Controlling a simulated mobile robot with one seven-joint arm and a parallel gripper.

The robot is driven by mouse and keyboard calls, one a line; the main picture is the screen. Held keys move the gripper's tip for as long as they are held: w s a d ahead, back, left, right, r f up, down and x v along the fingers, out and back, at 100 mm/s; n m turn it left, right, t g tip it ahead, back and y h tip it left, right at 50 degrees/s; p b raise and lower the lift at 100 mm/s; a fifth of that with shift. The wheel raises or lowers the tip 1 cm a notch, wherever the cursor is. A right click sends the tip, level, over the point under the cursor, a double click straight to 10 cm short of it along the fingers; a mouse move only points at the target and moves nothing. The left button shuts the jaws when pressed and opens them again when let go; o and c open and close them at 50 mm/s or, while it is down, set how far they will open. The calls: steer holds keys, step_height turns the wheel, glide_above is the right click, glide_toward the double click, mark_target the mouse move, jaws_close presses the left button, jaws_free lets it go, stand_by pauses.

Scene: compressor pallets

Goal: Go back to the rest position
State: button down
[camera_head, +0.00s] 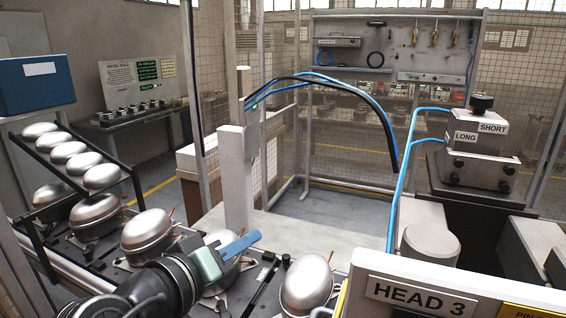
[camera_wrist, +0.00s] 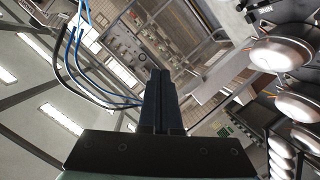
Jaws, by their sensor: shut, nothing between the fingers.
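My gripper (camera_head: 243,244) shows at the lower middle of the head view, at the end of my dark arm. It is over the row of silver compressors, with a compressor (camera_head: 228,252) partly hidden behind it. Its blue fingers are together with nothing between them. In the wrist view the dark fingers of my gripper (camera_wrist: 160,85) lie side by side and point up the picture. That view is tilted, with the compressors at its right side.
More compressors (camera_head: 147,232) stand to the left, with a black rack (camera_head: 75,178) of silver domes. The HEAD 3 housing (camera_head: 430,290) is close on the right. A grey post (camera_head: 236,180) rises behind my gripper, and blue hoses (camera_head: 330,82) arc above. Open floor (camera_head: 345,214) lies beyond.

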step_height(320, 180, up, 10)
steer(key=d+m+t+y, duration=0.1)
steer(key=d+t+y, duration=0.1)
steer(key=t+y, duration=0.15)
steer(key=s+d+r+m+t+y, duration=0.1)
steer(key=s+d+r+t+y, duration=0.1)
steer(key=s+r+t, duration=0.3)
steer(key=s+d+r+m+t+y, duration=0.1)
steer(key=s+r+t, duration=0.4)
steer(key=s+r, duration=0.5)
step_height(320, 180, up, 5)
steer(key=shift+s+d+r+t+y, duration=0.15)
steer(key=shift+s+d+t+y, duration=0.2)
steer(key=shift+y, duration=0.1)
